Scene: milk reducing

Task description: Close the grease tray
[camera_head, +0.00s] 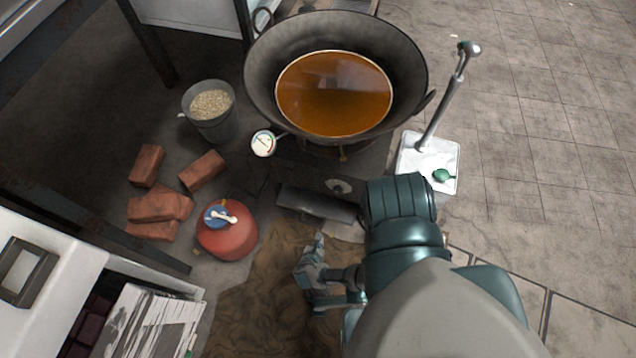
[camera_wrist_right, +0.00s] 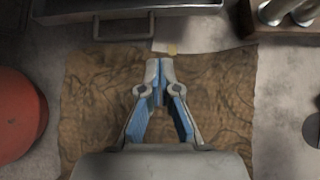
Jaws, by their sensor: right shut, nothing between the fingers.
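The grease tray (camera_head: 318,204) is a dark metal tray low at the front of the burner stand, under the big wok. In the right wrist view, a metal front that looks like the tray (camera_wrist_right: 185,6) crosses the top, with a handle (camera_wrist_right: 123,27) on its near side. My right gripper (camera_head: 318,243) is over the brown cloth, on the near side of the tray and apart from it. In the right wrist view, the gripper (camera_wrist_right: 159,66) is shut and empty, its tips pointing toward the tray. My right arm hides part of the stand's right side. My left gripper is not in view.
A wok (camera_head: 262,85) of brown liquid stands above the tray. A red canister (camera_head: 228,238) and several bricks (camera_head: 160,205) lie left. A white box (camera_head: 412,160) with a lever stands right. The brown cloth (camera_head: 265,300) covers the near floor; tiles at right are clear.

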